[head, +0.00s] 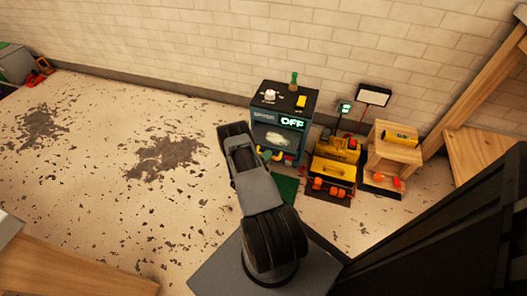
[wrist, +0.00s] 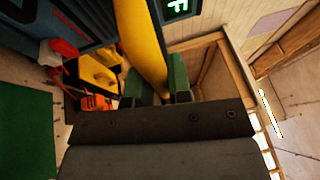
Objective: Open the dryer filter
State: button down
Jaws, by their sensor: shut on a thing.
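The dryer (head: 262,116) is a dark blue-grey cabinet with a lit OFF display, standing against the brick wall in the head view. Its dark side fills the upper left of the wrist view (wrist: 88,22). My gripper (wrist: 160,84) has green fingertips and is shut on a long yellow handle (wrist: 142,38), which runs up between the fingers. In the head view my arm reaches to the front of the dryer, and the gripper is small and partly hidden there. I cannot make out the filter itself or how far it is open.
A yellow machine (head: 337,150) with orange parts stands right of the dryer, then a wooden stand (head: 393,157) with a yellow box. A green mat (head: 285,189) lies before the dryer. The stained floor to the left is clear. Wooden beams stand at far right.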

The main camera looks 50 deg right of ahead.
jog(key=c, duration=1.1)
grip_release()
jog(key=shift+d, duration=0.1)
jog(key=a, duration=0.4)
jog(key=a+f+p, duration=0.1)
jog(key=a, duration=0.4)
jog(key=a+f+p, duration=0.1)
jog(key=a, duration=0.3)
jog(key=shift+a+f, duration=0.2)
jog(key=shift+a, duration=0.2)
